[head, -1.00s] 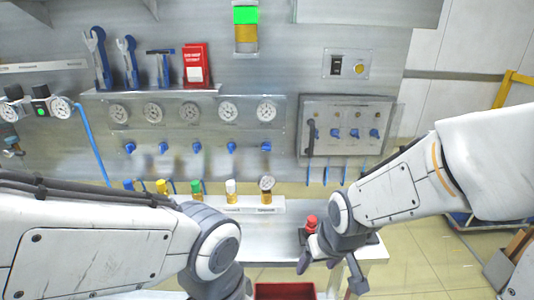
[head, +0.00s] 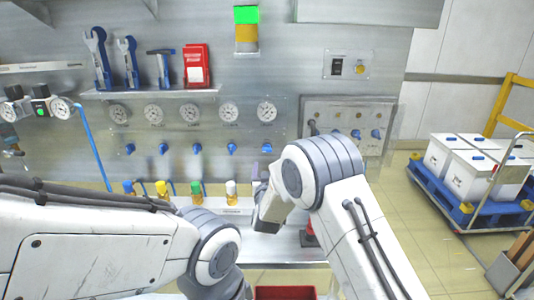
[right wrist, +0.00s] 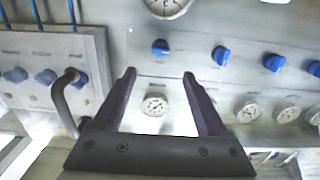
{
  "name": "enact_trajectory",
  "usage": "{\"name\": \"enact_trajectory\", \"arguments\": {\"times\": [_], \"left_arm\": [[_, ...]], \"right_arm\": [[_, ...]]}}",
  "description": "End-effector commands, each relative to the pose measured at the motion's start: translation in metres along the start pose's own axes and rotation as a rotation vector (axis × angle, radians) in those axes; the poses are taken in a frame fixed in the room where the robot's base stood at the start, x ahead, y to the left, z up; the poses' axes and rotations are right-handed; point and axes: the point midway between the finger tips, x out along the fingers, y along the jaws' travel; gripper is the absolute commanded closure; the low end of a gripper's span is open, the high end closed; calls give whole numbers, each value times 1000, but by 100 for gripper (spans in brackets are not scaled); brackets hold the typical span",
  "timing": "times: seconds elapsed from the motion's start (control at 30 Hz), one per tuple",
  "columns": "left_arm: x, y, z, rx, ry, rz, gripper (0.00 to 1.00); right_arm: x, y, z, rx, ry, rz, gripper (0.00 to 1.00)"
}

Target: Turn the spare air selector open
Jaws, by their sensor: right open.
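A row of blue selector knobs (head: 197,148) runs along the wall panel below a row of round gauges. The rightmost knob (head: 267,148) of this row shows just above my right gripper (head: 262,175); I cannot read which one is labelled spare air. In the right wrist view, which looks upside down, that knob (right wrist: 160,47) lies just beyond the open fingertips of my right gripper (right wrist: 160,76), and a gauge (right wrist: 154,104) shows between the fingers. The right gripper is empty and does not visibly touch a knob. My left gripper is out of view; only its arm shows.
A separate panel (head: 350,104) with blue knobs stands to the right, with a dark bent handle (right wrist: 65,98). Capped bottles (head: 197,192) stand on a ledge below. A red bin (head: 285,292) is at the bottom. A cart (head: 455,210) with white boxes stands at right.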

Motion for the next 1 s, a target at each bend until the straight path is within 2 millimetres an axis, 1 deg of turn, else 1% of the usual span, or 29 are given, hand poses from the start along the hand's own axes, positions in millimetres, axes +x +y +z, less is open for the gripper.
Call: {"name": "enact_trajectory", "arguments": {"times": [0.17, 0.4, 0.6, 0.8, 1.0], "left_arm": [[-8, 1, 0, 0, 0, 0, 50], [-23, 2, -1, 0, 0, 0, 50], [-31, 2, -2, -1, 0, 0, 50], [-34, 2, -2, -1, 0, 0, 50], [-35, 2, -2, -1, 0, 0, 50]], "right_arm": [[17, 0, -3, 0, 7, 2, 25], [57, 0, -4, 0, 6, 2, 25], [85, 0, -2, 1, 4, 1, 25], [99, 0, -1, 0, 3, 0, 25], [103, 0, -1, 0, 3, 0, 25]]}}
